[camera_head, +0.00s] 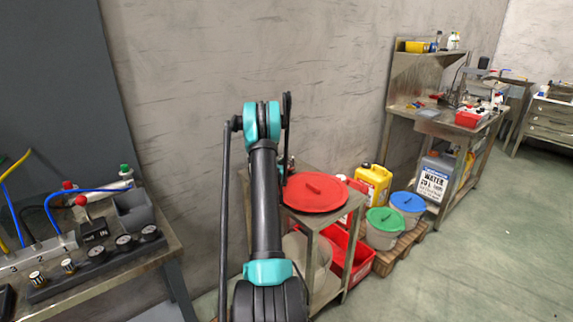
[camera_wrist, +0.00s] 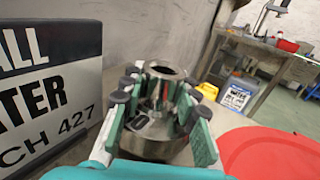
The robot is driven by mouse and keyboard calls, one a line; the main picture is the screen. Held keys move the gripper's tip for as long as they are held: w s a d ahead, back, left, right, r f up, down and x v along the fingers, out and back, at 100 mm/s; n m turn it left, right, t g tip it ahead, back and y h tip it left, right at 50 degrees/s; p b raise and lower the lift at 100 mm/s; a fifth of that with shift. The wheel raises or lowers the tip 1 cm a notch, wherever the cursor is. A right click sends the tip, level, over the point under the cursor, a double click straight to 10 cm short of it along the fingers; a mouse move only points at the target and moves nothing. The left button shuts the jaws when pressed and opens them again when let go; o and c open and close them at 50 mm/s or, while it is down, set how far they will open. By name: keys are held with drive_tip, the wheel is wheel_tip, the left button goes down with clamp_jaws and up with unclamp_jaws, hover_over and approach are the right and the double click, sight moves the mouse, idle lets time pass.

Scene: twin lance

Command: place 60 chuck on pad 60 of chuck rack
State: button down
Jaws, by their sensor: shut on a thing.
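A shiny metal chuck (camera_wrist: 158,125) with a round open top stands upright between the fingers in the wrist view. Part of a dark marking shows on its side, but the full number cannot be read. My gripper (camera_wrist: 160,95) is shut on the chuck, its green and black fingers on both sides of it. In the head view my own arm covers most of the area around the gripper and chuck. I cannot make out the chuck rack or pad 60 in either view.
A black-and-white lettered box (camera_wrist: 50,85) stands close left of my gripper. A large red lid (camera_head: 315,192) lies on a metal stand (camera_head: 312,262) to the right. A gauge bench (camera_head: 165,246) is at the left. Open floor (camera_head: 470,265) lies at right.

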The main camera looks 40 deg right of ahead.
wheel_tip(320, 180, up, 19)
idle(0.4)
drive_tip(key=w+a+f+n+t+y, duration=0.2)
drive_tip(key=w+a+n+y, duration=0.1)
drive_tip(key=a, duration=0.9)
drive_tip(key=w+a+f+n+t+y, duration=0.2)
drive_tip(key=a+t+y, duration=0.15)
drive_tip(key=a, duration=0.95)
drive_tip(key=w+a+f+n+t+y, duration=0.2)
drive_tip(key=w+a+n+y, duration=0.15)
drive_tip(key=a, duration=0.85)
drive_tip(key=s+a+n+y, duration=0.1)
drive_tip(key=s+a+y, duration=0.1)
drive_tip(key=a, duration=0.5)
drive_tip(key=s+a+n+y, duration=0.1)
drive_tip(key=a+y, duration=0.1)
drive_tip(key=a, duration=0.5)
drive_tip(key=shift+s+f+y, duration=0.35)
drive_tip(key=shift+f+y, duration=0.05)
drive_tip(key=shift+f, duration=0.05)
drive_tip(key=shift+d+n, duration=0.1)
drive_tip(key=shift+n, duration=0.15)
